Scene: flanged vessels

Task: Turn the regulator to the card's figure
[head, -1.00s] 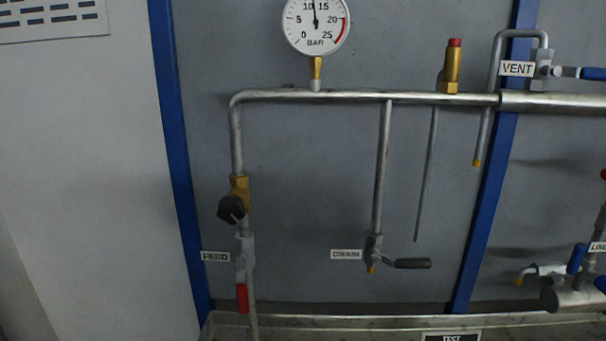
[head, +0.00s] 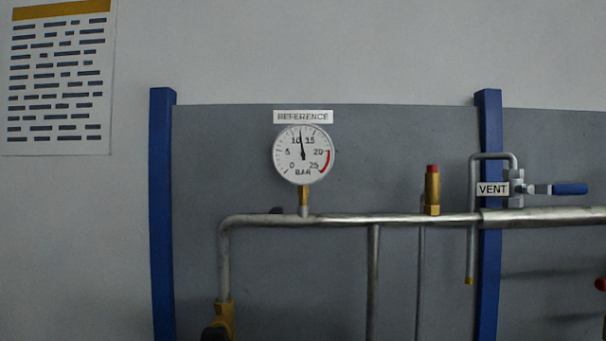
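The regulator (head: 221,318) is a brass body with a dark knob at the bottom left, on the pipe's left leg. Its lower part is cut off by the frame's bottom edge. The round gauge (head: 304,154) labelled REFERENCE and BAR stands above the pipe. Its needle points nearly straight up, a little past 10 and short of 15. A white sheet (head: 58,80) with an orange header hangs on the wall at the upper left; its lines are unreadable, and I cannot tell if it is the card. Neither of my grippers is in view.
A horizontal steel pipe (head: 360,219) crosses the grey panel. A brass valve with a red cap (head: 432,190) stands on it. A VENT valve with a blue lever (head: 569,189) is at the right. Blue posts (head: 162,215) frame the panel.

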